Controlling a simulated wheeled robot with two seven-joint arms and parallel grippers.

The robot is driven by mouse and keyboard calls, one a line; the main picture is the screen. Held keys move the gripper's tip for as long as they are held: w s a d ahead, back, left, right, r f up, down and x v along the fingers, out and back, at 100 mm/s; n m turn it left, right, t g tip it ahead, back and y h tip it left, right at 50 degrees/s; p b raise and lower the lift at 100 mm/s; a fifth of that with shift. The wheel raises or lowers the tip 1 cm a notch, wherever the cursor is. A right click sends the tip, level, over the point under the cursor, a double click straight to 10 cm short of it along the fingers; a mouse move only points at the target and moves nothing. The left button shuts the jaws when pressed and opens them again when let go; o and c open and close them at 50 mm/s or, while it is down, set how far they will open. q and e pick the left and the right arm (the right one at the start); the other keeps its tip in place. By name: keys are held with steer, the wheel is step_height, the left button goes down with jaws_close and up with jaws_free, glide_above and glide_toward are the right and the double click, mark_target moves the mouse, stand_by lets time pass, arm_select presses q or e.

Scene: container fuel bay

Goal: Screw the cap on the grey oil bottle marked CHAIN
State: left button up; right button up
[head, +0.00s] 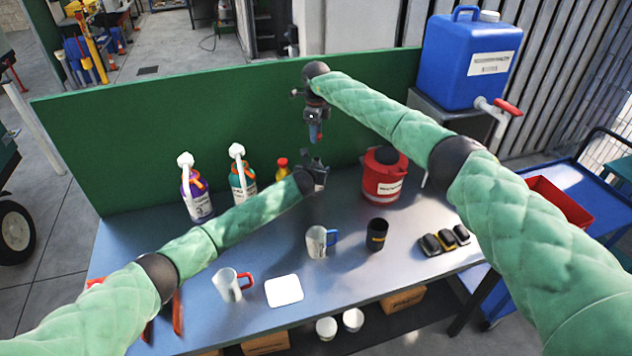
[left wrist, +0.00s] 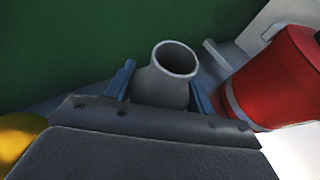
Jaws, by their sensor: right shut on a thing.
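The grey bottle (left wrist: 166,80) stands with its open, uncapped mouth up in the left wrist view; its marking does not show. The fingers of my left gripper (left wrist: 160,92) are on either side of it and look apart from it. In the head view my left gripper (head: 318,168) is at the back of the bench, and I cannot clearly tell the bottle from it. My right gripper (head: 316,132) hangs above it, pointing down, shut on a small reddish thing at its fingertips, seemingly the cap; it is mostly hidden by the fingers.
A yellow bottle with a red top (head: 282,166) and two pump bottles (head: 196,195) (head: 242,182) stand to the left. A red canister (head: 384,178) stands close on the right. The green back panel (head: 250,110) is behind. Mugs (head: 228,286) (head: 317,243) and a black cup (head: 377,234) stand in front.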

arm_select(q)
steer(key=shift+f, duration=0.1)
steer(key=c, duration=0.4)
arm_select(e)
steer(key=shift+w+f, duration=0.1)
arm_select(q)
steer(key=shift+w+f, duration=0.15)
steer(key=shift+f, duration=0.05)
steer(key=shift+c, duration=1.1)
arm_select(e)
steer(key=shift+w+f, duration=0.15)
steer(key=shift+f, duration=2.4)
arm_select(q)
steer(key=shift+f, duration=0.1)
